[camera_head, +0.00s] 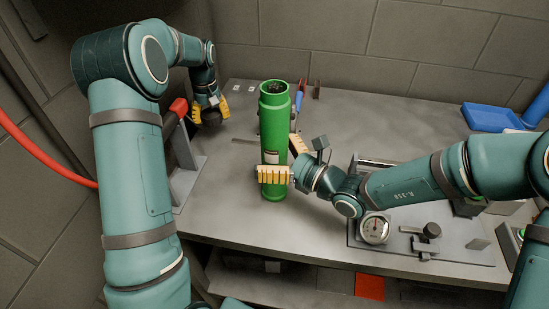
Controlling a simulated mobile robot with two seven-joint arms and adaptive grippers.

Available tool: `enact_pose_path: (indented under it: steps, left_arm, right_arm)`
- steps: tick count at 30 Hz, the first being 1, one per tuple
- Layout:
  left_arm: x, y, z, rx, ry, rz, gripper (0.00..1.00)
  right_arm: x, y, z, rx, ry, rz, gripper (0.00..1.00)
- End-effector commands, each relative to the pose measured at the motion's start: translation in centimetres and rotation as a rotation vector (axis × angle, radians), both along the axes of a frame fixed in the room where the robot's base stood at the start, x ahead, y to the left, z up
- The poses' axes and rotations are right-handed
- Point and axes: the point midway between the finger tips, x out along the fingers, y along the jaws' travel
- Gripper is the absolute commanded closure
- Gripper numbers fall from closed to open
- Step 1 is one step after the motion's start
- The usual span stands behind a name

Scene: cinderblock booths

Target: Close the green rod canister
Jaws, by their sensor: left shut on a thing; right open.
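The green canister (274,130) stands upright on the grey table. Its top is uncovered, with dark contents showing inside the rim. My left gripper (210,111), behind and left of the canister, is shut on a dark round piece that looks like a cap (211,117). It is apart from the canister. My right gripper (285,160) is open at the canister's lower half, with one yellow finger in front of it and the other at its right rear side. I cannot tell whether the fingers touch it.
A grey stand with a red-topped lever (179,107) is left of the canister. A plate with a gauge (374,229) lies front right. Small tools (299,97) lie behind the canister. A blue tray (492,117) sits at the far right. The back middle of the table (385,115) is clear.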

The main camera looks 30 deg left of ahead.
Motion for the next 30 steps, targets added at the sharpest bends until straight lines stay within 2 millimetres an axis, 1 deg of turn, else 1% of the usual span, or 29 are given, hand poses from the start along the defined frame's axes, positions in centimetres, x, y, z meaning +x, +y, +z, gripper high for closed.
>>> enact_pose_path:
  steps: [5, 6, 8, 9, 11, 12, 13, 23, 26, 30]
  left_arm:
    - [0.0, 0.0, 0.0, 0.000, 0.000, 0.000, 0.62]
    - [0.0, 0.0, 0.0, 0.000, 0.000, 0.000, 0.62]
    - [0.0, 0.0, 0.0, 0.000, 0.000, 0.000, 0.62]
    - [0.0, 0.0, 0.0, 0.000, 0.000, 0.000, 0.62]
    - [0.0, 0.0, 0.0, 0.000, 0.000, 0.000, 0.62]
    - [0.0, 0.0, 0.0, 0.000, 0.000, 0.000, 0.62]
    - [0.0, 0.0, 0.0, 0.000, 0.000, 0.000, 0.62]
    - [0.0, 0.0, 0.1, 0.000, 0.000, 0.000, 0.62]
    - [0.0, 0.0, 0.5, 0.000, 0.000, 0.000, 0.62]
    - [0.0, 0.0, 1.2, 0.000, 0.000, 0.000, 0.62]
  right_arm:
    - [0.0, 0.0, 0.0, 0.000, 0.000, 0.000, 0.04]
    - [0.0, 0.0, 0.0, 0.000, 0.000, 0.000, 0.11]
    - [0.0, 0.0, 0.0, 0.000, 0.000, 0.000, 0.32]
    - [0.0, 0.0, 0.0, 0.000, 0.000, 0.000, 0.46]
    - [0.0, 0.0, 0.0, 0.000, 0.000, 0.000, 0.67]
    - [0.0, 0.0, 0.0, 0.000, 0.000, 0.000, 0.81]
    - [0.0, 0.0, 0.0, 0.000, -0.001, 0.000, 0.85]
    - [0.0, 0.0, 0.5, 0.003, -0.004, 0.000, 0.85]
    - [0.0, 0.0, 1.5, 0.003, -0.006, 0.000, 0.85]
    - [0.0, 0.0, 4.0, 0.005, -0.008, 0.000, 0.85]
